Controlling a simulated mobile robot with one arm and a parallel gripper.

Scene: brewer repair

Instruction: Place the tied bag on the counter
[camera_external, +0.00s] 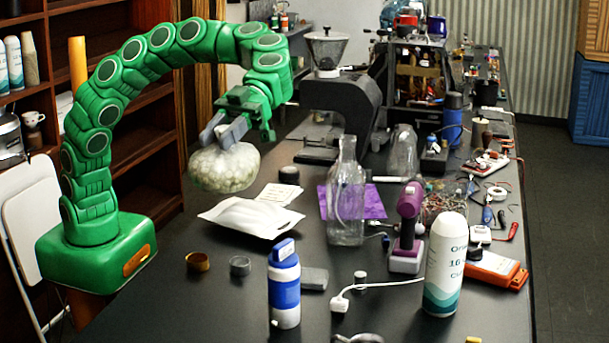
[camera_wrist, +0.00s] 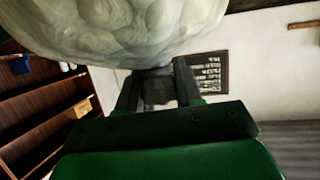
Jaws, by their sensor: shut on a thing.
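The tied bag (camera_external: 224,168) is a pale, translucent, rounded bag with a lumpy surface. My gripper (camera_external: 226,132) is shut on it at its top, and the bag hangs below the fingers. In the external view it appears above the left side of the dark counter (camera_external: 210,300), apart from its surface. In the wrist view the bag (camera_wrist: 130,28) fills the top of the picture, beyond the dark gripper fingers (camera_wrist: 158,88). The exact grip point is partly hidden.
A flat white pouch (camera_external: 250,217) lies on the counter below and right of the bag. A clear glass bottle (camera_external: 346,195), a blue bottle (camera_external: 284,285), two small round containers and a grinder (camera_external: 340,95) stand nearby. The near-left counter is fairly clear.

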